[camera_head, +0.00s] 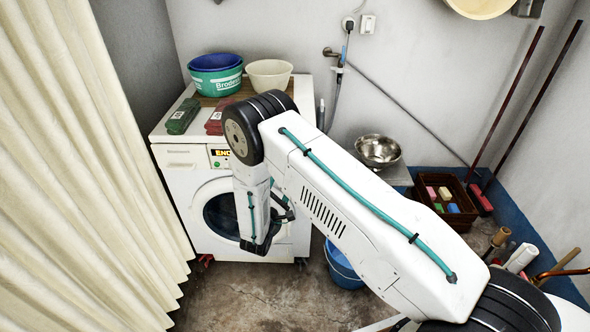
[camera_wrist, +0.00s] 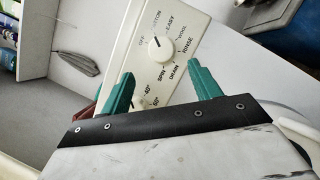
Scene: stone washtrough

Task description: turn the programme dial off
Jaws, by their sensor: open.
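The white programme dial (camera_wrist: 161,49) sits on the cream control panel (camera_wrist: 122,60) in the wrist view, ringed by labels such as OFF, COTTON, WOOL, RINSE, DRAIN and SPIN. Its dark pointer mark points up and left, near OFF and COTTON; I cannot tell exactly which. My gripper (camera_wrist: 159,68) is open, its teal fingers apart at the dial's lower left and lower right, with nothing between them. A second knob (camera_wrist: 138,103) is partly hidden by the left finger. In the head view my arm hides the dial on the washing machine (camera_head: 180,180).
A lit END display (camera_head: 220,153) shows on the machine. Green and blue tubs (camera_head: 216,80) and a cream bowl (camera_head: 269,75) stand on top. A curtain (camera_head: 75,170) hangs at left. A blue bucket (camera_head: 341,268) stands on the floor at right.

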